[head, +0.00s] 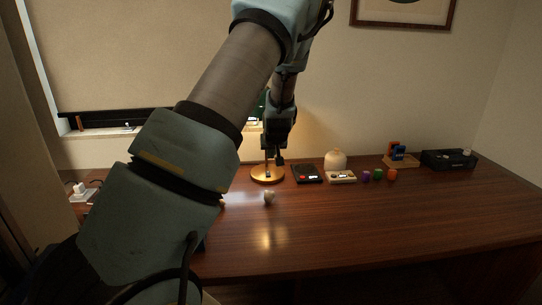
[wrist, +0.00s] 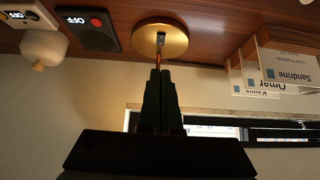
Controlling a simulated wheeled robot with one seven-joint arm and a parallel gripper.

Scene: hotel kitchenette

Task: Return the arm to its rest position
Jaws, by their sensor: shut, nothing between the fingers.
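My arm crosses the head view from the lower left to the top middle, then bends down. My gripper (head: 279,159) hangs above the desk, just above and in front of the gold lamp base (head: 268,176). In the wrist view, which is upside down, my gripper (wrist: 160,72) has its two dark fingers together with nothing between them. The fingertips point toward the gold base (wrist: 172,40) and its thin stem. Whether they touch the stem I cannot tell. My arm hides part of the desk's left side and the window.
Right of the lamp stand a black box with a red button (head: 306,174), a beige box (head: 341,177), a cream rounded object (head: 335,159) and small coloured balls (head: 377,174). Clear name plates (wrist: 285,68) are close. The desk's front right is clear.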

